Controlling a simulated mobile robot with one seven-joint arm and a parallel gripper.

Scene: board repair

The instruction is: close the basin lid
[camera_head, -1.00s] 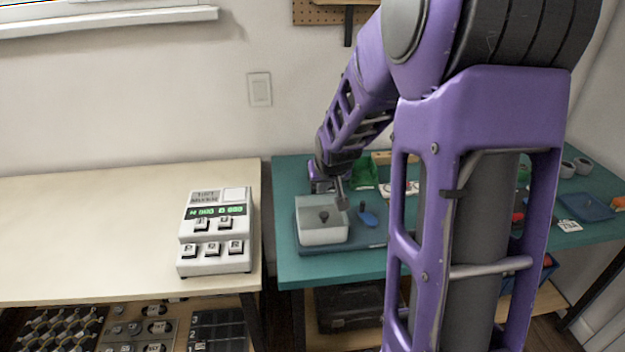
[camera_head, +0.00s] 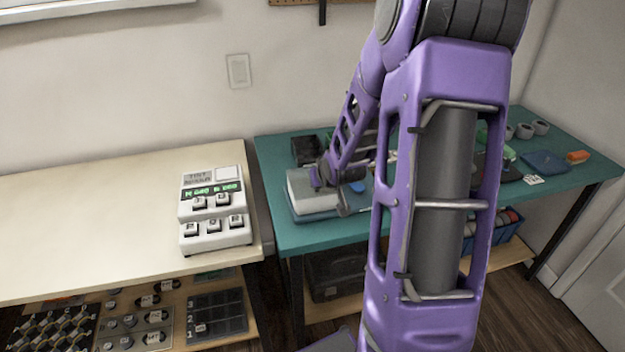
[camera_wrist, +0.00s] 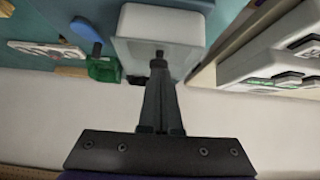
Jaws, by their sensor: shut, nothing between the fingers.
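The basin (camera_head: 314,204) is a white box on a blue-grey base on the teal table. Its upper face (camera_head: 300,182) looks pale and flat in the head view, with my wrist covering its right part. I cannot tell for sure whether this face is the lid lying flat.
A blue spoon-like tool (camera_wrist: 86,32) and a green container (camera_wrist: 103,69) lie beside the basin. A white keypad device (camera_head: 214,212) stands on the cream table to the left, across a gap. More small items sit on the teal table's right part.

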